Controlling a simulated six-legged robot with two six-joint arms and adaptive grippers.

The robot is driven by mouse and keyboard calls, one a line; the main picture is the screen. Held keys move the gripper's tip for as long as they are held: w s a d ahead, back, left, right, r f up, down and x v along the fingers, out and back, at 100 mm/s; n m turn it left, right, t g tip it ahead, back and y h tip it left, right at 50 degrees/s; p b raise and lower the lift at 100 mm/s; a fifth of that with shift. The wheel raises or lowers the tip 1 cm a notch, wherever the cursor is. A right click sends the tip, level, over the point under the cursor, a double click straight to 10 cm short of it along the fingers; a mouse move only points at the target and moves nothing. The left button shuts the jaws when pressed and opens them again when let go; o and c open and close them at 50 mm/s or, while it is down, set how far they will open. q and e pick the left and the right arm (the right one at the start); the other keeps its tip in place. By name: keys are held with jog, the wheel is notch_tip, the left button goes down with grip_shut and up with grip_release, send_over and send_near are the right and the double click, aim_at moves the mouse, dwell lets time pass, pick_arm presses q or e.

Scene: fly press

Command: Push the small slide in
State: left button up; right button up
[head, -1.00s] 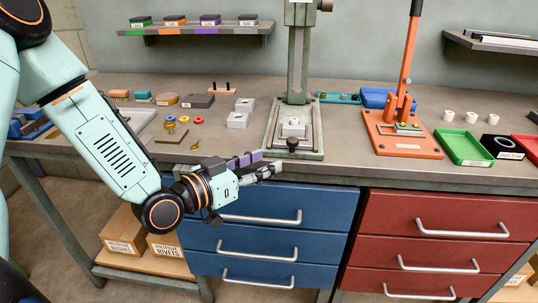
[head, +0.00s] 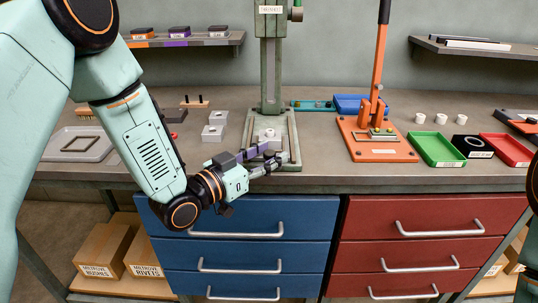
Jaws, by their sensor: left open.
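The green fly press (head: 270,75) stands at the back of the bench, its column over a flat base plate (head: 291,123). The small slide (head: 268,134), a pale block with a round top, sits on that base below the column. My left gripper (head: 281,150) is open, with its fingers pointing right across the front of the base. The fingers cover the front end of the slide and its dark knob, so I cannot tell whether they touch it. My right gripper is out of view.
An orange lever press (head: 375,140) stands to the right, with a green tray (head: 436,149) and a red tray (head: 507,150) beyond it. Two pale blocks (head: 213,132) lie left of the green press. Blue drawers (head: 240,255) and red drawers (head: 420,245) are below the bench edge.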

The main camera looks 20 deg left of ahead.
pick_arm(q)
jog(key=shift+w+d+r, duration=0.1)
jog(key=shift+w+d, duration=0.1)
jog(key=shift+d, duration=0.15)
jog(key=shift+w+a, duration=0.15)
jog(key=shift+a, duration=0.05)
jog(key=shift+d, duration=0.1)
jog(key=c, duration=0.5)
grip_shut()
